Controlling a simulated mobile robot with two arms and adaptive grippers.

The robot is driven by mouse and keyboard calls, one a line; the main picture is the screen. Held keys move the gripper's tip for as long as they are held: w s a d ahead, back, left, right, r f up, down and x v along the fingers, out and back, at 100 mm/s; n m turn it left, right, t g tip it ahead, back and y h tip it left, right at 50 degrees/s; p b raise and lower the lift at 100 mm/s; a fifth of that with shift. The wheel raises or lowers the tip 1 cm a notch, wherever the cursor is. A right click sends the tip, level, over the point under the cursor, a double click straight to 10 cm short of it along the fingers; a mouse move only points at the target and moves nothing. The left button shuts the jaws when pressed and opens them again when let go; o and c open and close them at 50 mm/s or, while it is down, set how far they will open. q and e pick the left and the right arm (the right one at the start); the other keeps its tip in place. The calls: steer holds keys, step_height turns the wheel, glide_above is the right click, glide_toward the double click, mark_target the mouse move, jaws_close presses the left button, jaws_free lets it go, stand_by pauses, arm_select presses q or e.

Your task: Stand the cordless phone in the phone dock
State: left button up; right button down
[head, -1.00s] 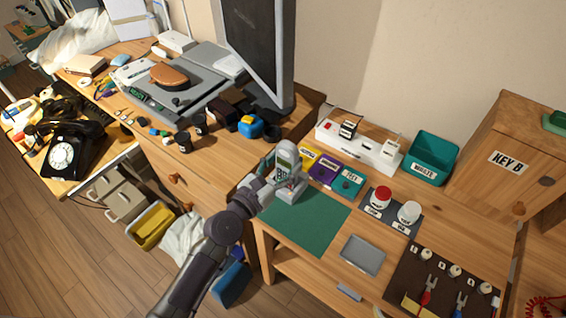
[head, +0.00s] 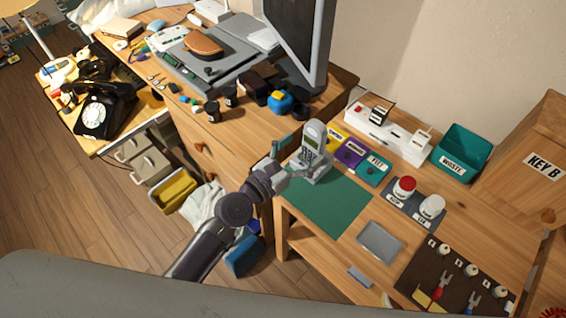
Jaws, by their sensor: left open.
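The cordless phone (head: 314,138), light grey with a small screen and keypad, stands upright in the head view. Its lower end sits in the pale phone dock (head: 316,173), at the back edge of the green mat (head: 330,206). My left gripper (head: 287,161) is open just left of the phone, its fingers spread. One finger is close to the phone's lower part and the dock; I cannot tell whether it touches. The seat of the phone inside the dock is partly hidden. My right gripper is not in view.
Yellow, purple and teal labelled boxes (head: 352,151) stand right behind the dock. A grey tray (head: 380,241) lies in front. A monitor (head: 300,40) rises behind.

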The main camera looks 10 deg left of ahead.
arm_select(q)
steer(key=v, duration=0.9)
